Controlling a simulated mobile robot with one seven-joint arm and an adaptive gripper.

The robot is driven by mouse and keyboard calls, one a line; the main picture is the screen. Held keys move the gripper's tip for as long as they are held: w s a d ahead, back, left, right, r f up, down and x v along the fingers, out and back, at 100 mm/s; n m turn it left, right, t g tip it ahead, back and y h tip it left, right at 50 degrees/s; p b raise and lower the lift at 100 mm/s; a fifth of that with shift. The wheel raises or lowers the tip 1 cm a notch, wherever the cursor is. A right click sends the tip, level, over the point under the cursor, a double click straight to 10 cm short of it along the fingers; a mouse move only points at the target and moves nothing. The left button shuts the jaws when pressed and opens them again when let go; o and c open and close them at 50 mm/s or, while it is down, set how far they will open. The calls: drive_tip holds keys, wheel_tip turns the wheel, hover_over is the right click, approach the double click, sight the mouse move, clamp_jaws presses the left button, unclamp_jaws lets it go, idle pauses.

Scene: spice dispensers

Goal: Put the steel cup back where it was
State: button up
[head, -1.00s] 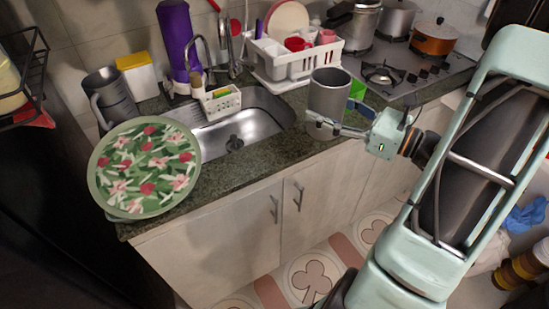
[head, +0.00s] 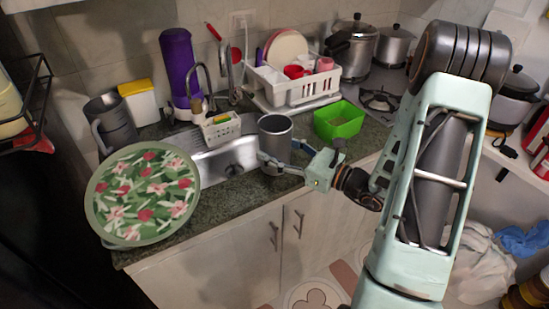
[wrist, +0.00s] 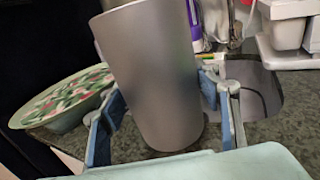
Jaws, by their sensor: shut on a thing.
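The steel cup (head: 275,146) is a plain grey cylinder, held upright with its open top up. My gripper (head: 281,164) is shut on the cup, one finger on each side of it. In the head view the cup is in front of the right end of the sink, by the counter's front edge. In the wrist view the cup (wrist: 155,75) fills the middle between the two blue-padded fingers (wrist: 160,112). I cannot tell whether its base touches the counter.
A floral round tray (head: 143,196) lies at the counter's left end, with a grey pitcher (head: 110,124) behind it. A green bin (head: 338,120) and white dish rack (head: 300,88) stand right of the sink (head: 225,160). Bare counter (head: 232,196) runs along the front.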

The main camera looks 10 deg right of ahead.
drive_tip(key=shift+w+a+f, duration=0.15)
drive_tip(key=shift+f, duration=1.6)
drive_tip(key=shift+f+b, duration=0.15)
drive_tip(key=shift+b, duration=0.15)
drive_tip(key=o, duration=1.6)
drive_tip(key=shift+o, duration=0.2)
drive_tip(key=shift+r, duration=0.25)
drive_tip(key=v, duration=1.2)
drive_tip(key=shift+b, duration=0.45)
